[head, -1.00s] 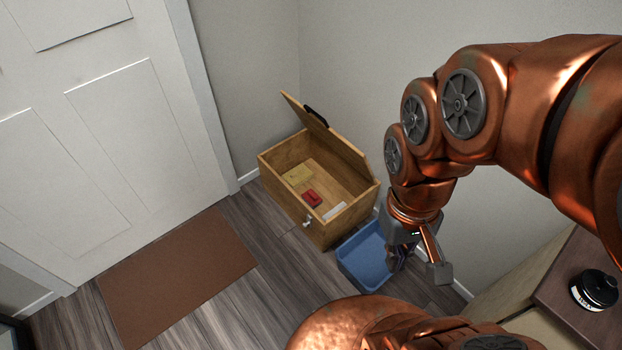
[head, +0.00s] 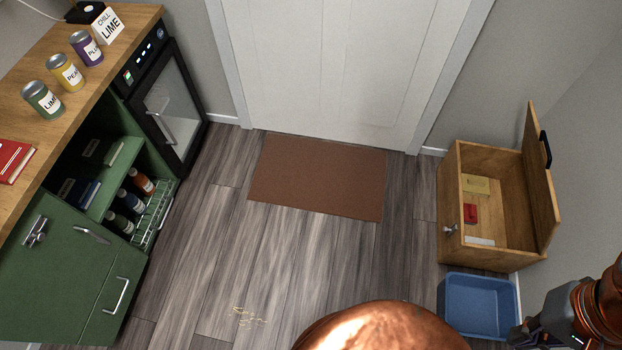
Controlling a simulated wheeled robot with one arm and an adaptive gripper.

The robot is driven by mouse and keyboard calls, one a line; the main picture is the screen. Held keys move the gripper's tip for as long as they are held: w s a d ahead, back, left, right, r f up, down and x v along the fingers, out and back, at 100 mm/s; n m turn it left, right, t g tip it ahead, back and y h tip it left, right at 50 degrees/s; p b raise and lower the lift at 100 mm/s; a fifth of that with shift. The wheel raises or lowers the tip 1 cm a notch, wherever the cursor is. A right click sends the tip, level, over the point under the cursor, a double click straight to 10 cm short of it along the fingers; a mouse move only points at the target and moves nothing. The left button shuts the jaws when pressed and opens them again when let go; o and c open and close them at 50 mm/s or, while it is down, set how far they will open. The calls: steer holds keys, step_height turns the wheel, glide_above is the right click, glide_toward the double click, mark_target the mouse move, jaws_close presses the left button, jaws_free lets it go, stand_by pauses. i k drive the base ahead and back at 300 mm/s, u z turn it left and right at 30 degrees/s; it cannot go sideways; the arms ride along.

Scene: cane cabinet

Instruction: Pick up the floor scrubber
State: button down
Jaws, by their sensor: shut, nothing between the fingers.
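I cannot pick out a floor scrubber for sure in the head view. The open wooden chest (head: 449,215) at the right holds a yellow flat piece (head: 476,184), a red item (head: 470,213) and a white flat piece (head: 481,241). A blue bin (head: 480,279) stands on the floor in front of the chest and looks empty. My gripper (head: 519,335) is partly in view at the lower right edge, beside the bin. It is shut and I see nothing held in it.
A green cabinet (head: 59,265) with an open bottle rack (head: 150,214) and a small glass-door fridge (head: 167,108) line the left. Cans stand on its wooden top. A brown mat (head: 318,177) lies before the white door (head: 330,65). Yellow scraps (head: 246,317) lie on otherwise clear floor.

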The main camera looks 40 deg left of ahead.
mark_target(469, 211)
steer(key=z, duration=0.05)
steer(key=k, duration=0.55)
steer(key=u, duration=0.55)
steer(key=i, duration=1.25)
steer(key=u, duration=0.3)
